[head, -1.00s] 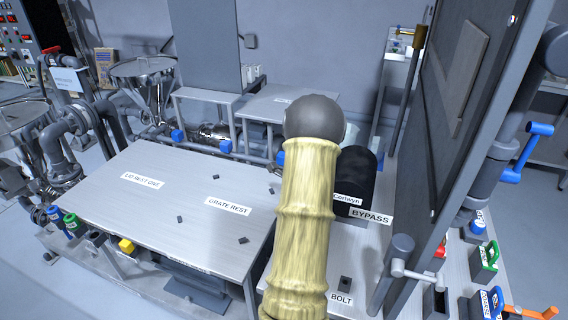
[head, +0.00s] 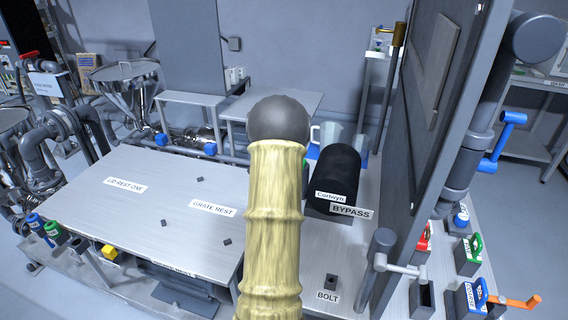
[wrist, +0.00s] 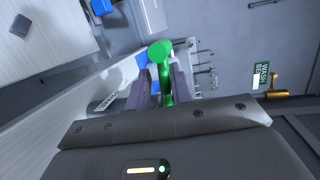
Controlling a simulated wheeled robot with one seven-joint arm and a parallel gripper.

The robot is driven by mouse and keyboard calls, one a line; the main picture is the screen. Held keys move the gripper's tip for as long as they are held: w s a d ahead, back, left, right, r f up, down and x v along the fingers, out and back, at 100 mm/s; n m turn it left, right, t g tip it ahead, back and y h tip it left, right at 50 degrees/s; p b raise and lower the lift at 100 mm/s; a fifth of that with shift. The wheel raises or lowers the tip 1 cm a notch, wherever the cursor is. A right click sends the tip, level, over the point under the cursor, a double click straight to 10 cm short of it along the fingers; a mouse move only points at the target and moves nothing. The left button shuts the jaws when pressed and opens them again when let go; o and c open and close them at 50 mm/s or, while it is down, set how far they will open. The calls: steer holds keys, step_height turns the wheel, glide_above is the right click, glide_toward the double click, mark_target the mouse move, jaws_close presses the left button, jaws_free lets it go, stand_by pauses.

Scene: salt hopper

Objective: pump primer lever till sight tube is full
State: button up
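A green lever-like handle with a rounded top (wrist: 160,50) shows in the wrist view; no label on it shows, so I cannot tell whether it is the primer lever. My gripper (wrist: 163,92) has its two dark fingers on either side of the green shaft. I cannot tell whether they press on it or stand slightly apart. In the head view my own arm hides the gripper; only a sliver of green (head: 305,172) shows beside it. I cannot make out the sight tube or its level in either view.
A tall dark panel (head: 425,130) rises at right. A clear jug (head: 327,136) stands behind the cylinder. Coloured handles sit at lower right.

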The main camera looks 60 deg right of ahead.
steer(key=shift+o, duration=0.7)
steer(key=shift+a+f, duration=0.1)
steer(key=shift+a, duration=0.05)
steer(key=b+v, duration=1.3)
steer(key=v, duration=0.4)
steer(key=shift+a, duration=0.1)
stand_by(0.4)
